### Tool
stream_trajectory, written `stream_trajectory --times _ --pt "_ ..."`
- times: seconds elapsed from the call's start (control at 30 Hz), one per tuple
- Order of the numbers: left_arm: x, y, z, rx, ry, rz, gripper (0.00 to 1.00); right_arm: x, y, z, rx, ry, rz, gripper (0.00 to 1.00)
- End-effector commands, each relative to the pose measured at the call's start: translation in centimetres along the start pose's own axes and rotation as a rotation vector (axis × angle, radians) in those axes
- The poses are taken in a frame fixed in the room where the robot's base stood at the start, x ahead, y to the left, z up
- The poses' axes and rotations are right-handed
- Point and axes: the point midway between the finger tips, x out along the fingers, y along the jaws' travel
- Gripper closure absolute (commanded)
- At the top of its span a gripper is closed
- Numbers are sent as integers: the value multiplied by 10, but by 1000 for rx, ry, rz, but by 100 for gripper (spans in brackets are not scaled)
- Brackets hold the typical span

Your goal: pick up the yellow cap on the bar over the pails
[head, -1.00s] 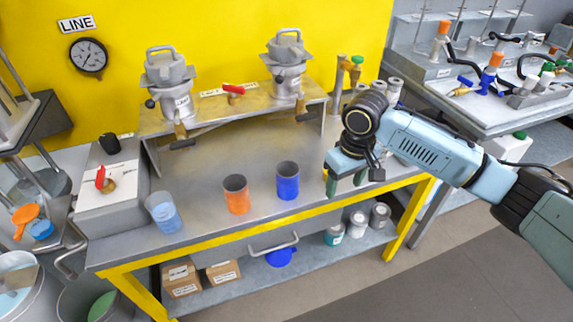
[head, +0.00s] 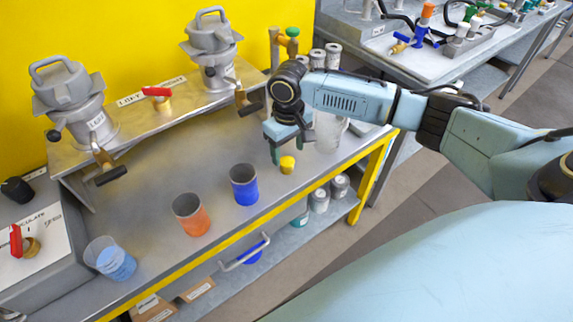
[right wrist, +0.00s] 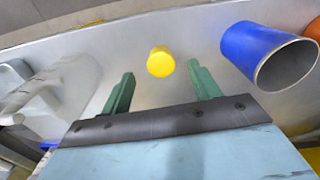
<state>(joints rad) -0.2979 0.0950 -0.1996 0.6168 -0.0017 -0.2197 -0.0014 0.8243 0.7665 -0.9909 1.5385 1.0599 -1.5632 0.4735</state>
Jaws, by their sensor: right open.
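A small yellow cap (head: 287,164) sits on the grey bench top near its yellow front edge, right of a blue cup (head: 244,186). My right gripper (head: 286,150) is open and empty, right by the cap. In the right wrist view the cap (right wrist: 160,61) lies between the lines of the two green fingers (right wrist: 160,80), a little beyond the tips, with the blue cup (right wrist: 262,52) to its right. I cannot tell the exact height of the fingertips over the bench. My left gripper is not in view.
An orange cup (head: 191,215) and a clear cup of blue liquid (head: 111,258) stand further left. A clear container (head: 329,133) stands right of the gripper. Grey cans (head: 319,199) are on the shelf below. A raised metal shelf (head: 140,118) holds two grey drum machines.

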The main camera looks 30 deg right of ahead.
Motion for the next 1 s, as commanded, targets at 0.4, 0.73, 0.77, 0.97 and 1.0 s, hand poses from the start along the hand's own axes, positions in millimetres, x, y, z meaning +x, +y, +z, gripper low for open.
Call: stream_trajectory --times 0.4,0.73,0.77,0.97,1.0 --pt "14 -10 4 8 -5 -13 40 50 0 -5 -1 0 0 38" --pt "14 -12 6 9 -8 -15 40 52 0 -5 -1 0 1 45" --pt "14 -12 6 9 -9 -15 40 52 0 -5 -1 0 1 49" --pt "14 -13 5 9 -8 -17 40 52 0 -5 -1 0 1 75" --pt "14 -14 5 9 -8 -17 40 52 0 -5 -1 0 1 80"
